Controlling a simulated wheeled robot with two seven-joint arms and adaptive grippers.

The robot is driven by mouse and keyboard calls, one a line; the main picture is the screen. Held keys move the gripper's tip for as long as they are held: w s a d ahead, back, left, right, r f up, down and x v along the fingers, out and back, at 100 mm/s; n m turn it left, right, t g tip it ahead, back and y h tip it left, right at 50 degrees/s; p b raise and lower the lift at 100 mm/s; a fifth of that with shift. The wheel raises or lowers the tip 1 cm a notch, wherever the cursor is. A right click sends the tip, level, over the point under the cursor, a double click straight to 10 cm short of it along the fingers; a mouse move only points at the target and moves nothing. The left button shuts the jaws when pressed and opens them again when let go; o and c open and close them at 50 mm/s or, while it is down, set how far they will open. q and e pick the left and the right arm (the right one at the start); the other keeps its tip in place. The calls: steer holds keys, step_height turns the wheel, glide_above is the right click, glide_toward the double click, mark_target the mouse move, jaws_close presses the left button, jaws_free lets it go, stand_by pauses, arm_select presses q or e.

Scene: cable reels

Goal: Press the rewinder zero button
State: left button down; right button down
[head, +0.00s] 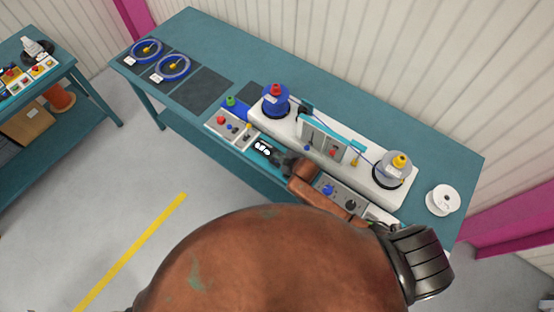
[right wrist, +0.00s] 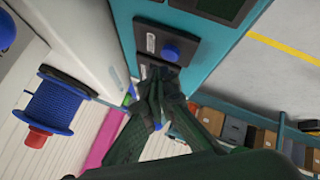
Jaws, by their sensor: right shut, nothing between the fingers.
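The rewinder is a long white unit (head: 290,128) on the teal table, with controls along its front. A blue button or knob (head: 328,188) shows on a grey panel right of my right gripper (head: 288,163). The right gripper is shut and empty, low over the front controls, just right of a dark display (head: 262,148) with white marks. In the right wrist view its closed fingertips (right wrist: 160,76) are close beside a blue round button (right wrist: 171,52) on a dark labelled panel. I cannot tell whether they touch it. No zero label is readable. My left gripper is out of view.
A blue reel with a red top (head: 276,100) and a grey reel with a yellow top (head: 394,168) stand on the unit. A left panel (head: 232,128) carries several buttons. A white spool (head: 442,200) stands at the right. Blue cable coils (head: 173,67) lie on mats at the left.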

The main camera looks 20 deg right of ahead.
steer(key=shift+f, duration=0.2)
steer(key=shift+f, duration=0.25)
steer(key=shift+f+b, duration=0.35)
steer(key=shift+f, duration=0.1)
stand_by(1.0)
steer(key=shift+r+p, duration=0.9)
steer(key=shift+p, duration=0.1)
step_height(320, 180, up, 5)
steer(key=p, duration=0.5)
